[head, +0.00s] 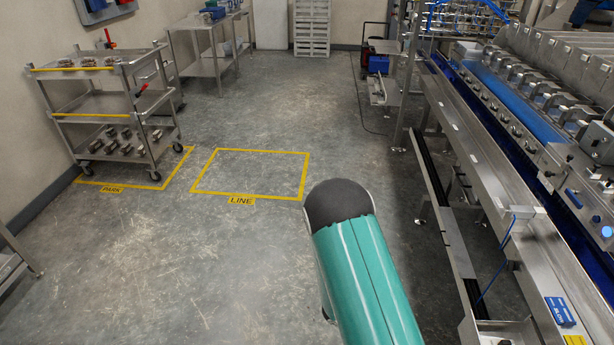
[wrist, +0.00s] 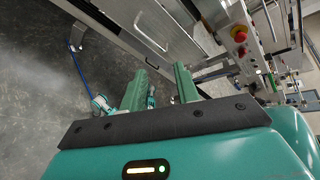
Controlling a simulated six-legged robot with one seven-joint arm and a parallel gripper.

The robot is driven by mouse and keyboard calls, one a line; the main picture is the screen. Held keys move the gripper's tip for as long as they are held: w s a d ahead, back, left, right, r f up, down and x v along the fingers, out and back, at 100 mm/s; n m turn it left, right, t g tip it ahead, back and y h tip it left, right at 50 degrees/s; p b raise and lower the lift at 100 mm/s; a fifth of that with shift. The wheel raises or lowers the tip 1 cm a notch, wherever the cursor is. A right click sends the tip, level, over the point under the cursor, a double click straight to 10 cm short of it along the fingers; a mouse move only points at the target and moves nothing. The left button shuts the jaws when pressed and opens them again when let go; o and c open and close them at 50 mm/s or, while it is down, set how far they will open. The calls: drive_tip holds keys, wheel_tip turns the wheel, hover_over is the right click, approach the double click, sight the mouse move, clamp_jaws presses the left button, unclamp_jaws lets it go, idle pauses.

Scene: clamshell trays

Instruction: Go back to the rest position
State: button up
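My gripper (wrist: 160,82) shows in the wrist view with its two green fingers apart and nothing held between them. Beyond the fingers, the wrist view shows steel machine panels, a red button (wrist: 239,35) on a yellow base, and grey floor at the left. In the head view, my teal arm reaches up from the bottom, right of the middle, over the floor. My gripper is hidden in that view.
A steel cart (head: 118,105) with metal parts stands at the left in the PARK marking. The yellow LINE rectangle (head: 250,151) is empty. A long conveyor line (head: 490,180) runs along the right. The middle floor (head: 160,255) is clear.

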drive_tip(key=w+a+r+m+t+y, duration=0.1)
drive_tip(key=a+r+m+y, duration=0.25)
drive_tip(key=r+m, duration=0.55)
drive_tip(key=w+a+r+m+t+y, duration=0.1)
drive_tip(key=a+r+m+y, duration=0.4)
drive_tip(key=r, duration=0.7)
drive_tip(key=s+a+r+m+t+y, duration=0.1)
drive_tip(key=s+r+m+t+y, duration=0.1)
drive_tip(key=r+m, duration=0.4)
drive_tip(key=s+a+r+m+t+y, duration=0.2)
drive_tip(key=s+r+m+t, duration=0.3)
drive_tip(key=r, duration=0.7)
drive_tip(key=shift+s+a+m+t, duration=0.15)
drive_tip(key=shift+a+m+t, duration=0.1)
drive_tip(key=shift+m+t, duration=0.3)
drive_tip(key=shift+r, duration=0.1)
